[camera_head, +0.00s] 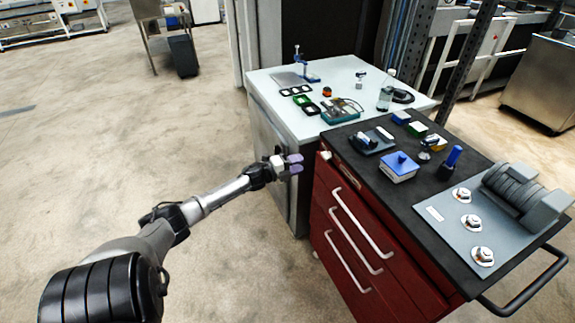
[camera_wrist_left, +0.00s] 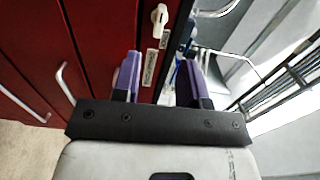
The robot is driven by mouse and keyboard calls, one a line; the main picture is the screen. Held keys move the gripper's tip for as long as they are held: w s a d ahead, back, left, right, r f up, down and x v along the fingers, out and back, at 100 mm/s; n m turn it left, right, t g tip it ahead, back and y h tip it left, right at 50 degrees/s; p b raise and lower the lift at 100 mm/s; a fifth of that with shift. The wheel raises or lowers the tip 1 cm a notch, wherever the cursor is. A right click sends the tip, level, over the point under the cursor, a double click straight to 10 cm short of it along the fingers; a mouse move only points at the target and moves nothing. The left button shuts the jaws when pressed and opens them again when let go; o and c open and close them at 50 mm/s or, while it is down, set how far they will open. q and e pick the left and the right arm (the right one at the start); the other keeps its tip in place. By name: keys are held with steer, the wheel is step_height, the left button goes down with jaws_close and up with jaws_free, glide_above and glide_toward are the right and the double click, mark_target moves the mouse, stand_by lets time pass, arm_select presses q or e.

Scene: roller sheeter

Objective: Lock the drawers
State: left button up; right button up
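The red drawer cabinet (camera_head: 335,222) has several drawers with pale bar handles, and they look closed. A cream lock key or knob (camera_head: 326,155) sits at the upper left of its front. In the left wrist view this knob (camera_wrist_left: 160,17) is near the top, pointing down the picture, with a pale label (camera_wrist_left: 150,67) below it. My left gripper (camera_head: 296,163) is open and empty, just left of the cabinet's upper corner and apart from the knob. Its purple fingers (camera_wrist_left: 161,80) stand apart in the left wrist view. My right gripper is not in view.
The cabinet's dark top (camera_head: 440,190) holds a blue-lidded box (camera_head: 399,167), a screwdriver-like tool (camera_head: 449,163) and a grey roller device (camera_head: 510,200). A white-topped table (camera_head: 270,95) with small items adjoins it behind.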

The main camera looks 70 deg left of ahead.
arm_select(q)
steer(key=shift+s+p, duration=0.35)
steer(key=shift+s, duration=1.5)
steer(key=s+a+f+n+g+y, duration=0.2)
steer(key=a+n+g+y, duration=0.2)
steer(key=a+n+y, duration=0.25)
steer(key=s+d+f+n+g+h, duration=0.1)
steer(key=s+d+n+g+h, duration=0.35)
steer(key=d, duration=1.35)
steer(key=s+d+f+n+g+p, duration=0.15)
steer(key=s+d, duration=0.65)
steer(key=d, duration=0.9)
steer(key=s+d+f+n+g+h, duration=0.1)
steer(key=s+d+n+g+h, duration=0.45)
steer(key=d, duration=1.25)
step_height(320, 180, up, 37)
steer(key=s+m+t+y+p, duration=0.1)
steer(key=s+m+y+p, duration=0.1)
steer(key=p, duration=3.6)
steer(key=shift+s+a+y, duration=0.2)
steer(key=shift+a+y, duration=0.1)
steer(key=shift+y, duration=0.15)
